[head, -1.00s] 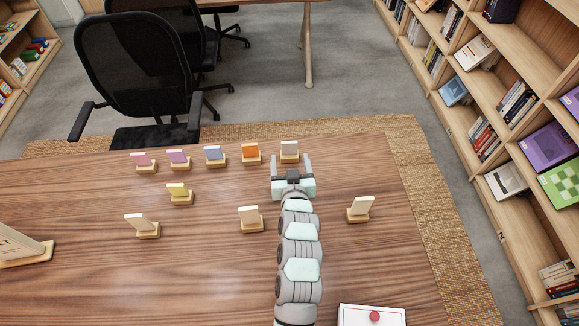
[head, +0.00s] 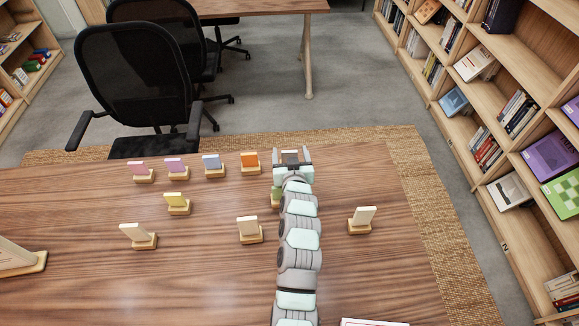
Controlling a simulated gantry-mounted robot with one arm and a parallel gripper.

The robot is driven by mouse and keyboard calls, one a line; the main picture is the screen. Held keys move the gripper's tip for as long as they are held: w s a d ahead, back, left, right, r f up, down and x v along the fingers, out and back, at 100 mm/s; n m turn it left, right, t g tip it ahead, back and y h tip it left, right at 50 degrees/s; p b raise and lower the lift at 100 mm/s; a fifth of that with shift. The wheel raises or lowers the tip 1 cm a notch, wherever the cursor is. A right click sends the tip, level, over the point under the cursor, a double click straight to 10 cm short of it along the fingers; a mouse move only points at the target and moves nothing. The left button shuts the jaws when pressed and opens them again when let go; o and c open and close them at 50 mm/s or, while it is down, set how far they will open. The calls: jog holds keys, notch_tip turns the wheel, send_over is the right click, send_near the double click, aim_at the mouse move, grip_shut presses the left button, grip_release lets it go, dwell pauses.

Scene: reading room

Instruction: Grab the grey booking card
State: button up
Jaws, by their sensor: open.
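A greyish card (head: 290,157) in a small wooden stand is at the right end of the back row on the table, in the head view. My gripper (head: 291,153) is open there, one finger on each side of the card. The palm and wrist hide the card's lower part and most of its stand. I cannot tell whether the fingers touch it. An orange card (head: 250,160) stands just to the left of my gripper.
Blue (head: 212,162), purple (head: 175,165) and pink (head: 137,168) cards stand further left; a yellow card (head: 177,200) is nearer. Pale cards (head: 248,227) stand in front, one right (head: 364,216). Another stand (head: 275,200) is mostly hidden beside my arm.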

jog(key=shift+w+a+f, duration=0.1)
jog(key=shift+w+f, duration=0.15)
jog(key=shift+w, duration=0.4)
grip_shut()
dwell(0.4)
